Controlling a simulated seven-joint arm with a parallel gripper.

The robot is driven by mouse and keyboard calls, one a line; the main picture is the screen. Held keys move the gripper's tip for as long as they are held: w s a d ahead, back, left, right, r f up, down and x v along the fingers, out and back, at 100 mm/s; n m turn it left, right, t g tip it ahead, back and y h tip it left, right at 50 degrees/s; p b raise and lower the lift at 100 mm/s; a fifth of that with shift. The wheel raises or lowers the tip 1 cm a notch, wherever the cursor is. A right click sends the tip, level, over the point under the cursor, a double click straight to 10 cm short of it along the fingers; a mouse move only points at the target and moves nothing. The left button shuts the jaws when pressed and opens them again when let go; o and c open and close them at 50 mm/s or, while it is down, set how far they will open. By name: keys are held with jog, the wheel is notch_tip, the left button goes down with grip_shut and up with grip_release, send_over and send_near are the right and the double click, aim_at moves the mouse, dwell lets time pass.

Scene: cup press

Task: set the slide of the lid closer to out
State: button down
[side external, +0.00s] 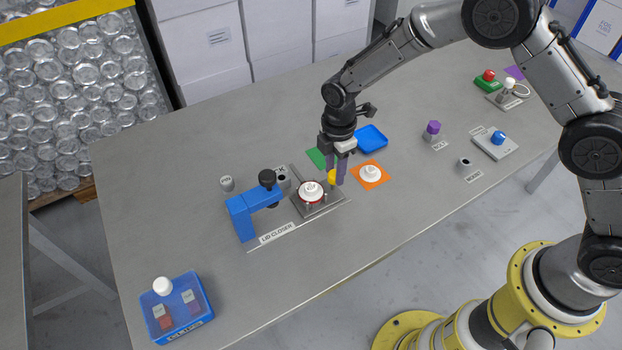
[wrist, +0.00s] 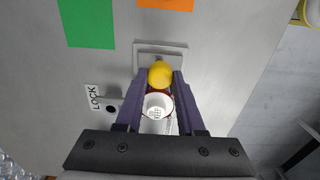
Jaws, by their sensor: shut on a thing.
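The lid closer has a blue press frame (side external: 240,217) with a black knob (side external: 267,178) on top. Its grey slide plate (side external: 327,208) extends to the right of the frame. A cup with a white lid (side external: 310,189) and a red rim stands on the slide, clear of the press head; the lid also shows in the wrist view (wrist: 156,103). My gripper (side external: 337,174) points down at the slide's right end. Its purple fingers (wrist: 160,77) are shut on the yellow knob (wrist: 160,73) of the slide, also visible in the side view (side external: 331,178).
A grey lock piece (side external: 283,180) stands behind the slide. A green square (side external: 317,158), a blue tray (side external: 371,138) and an orange square (side external: 376,180) with a white piece lie nearby. A blue box (side external: 180,305) is front left.

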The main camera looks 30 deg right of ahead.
jog(key=shift+d+r, duration=0.1)
jog(key=shift+d, duration=0.75)
jog(key=c, duration=0.5)
grip_release()
notch_tip(320, 180, up, 14)
jog(key=shift+f, duration=0.1)
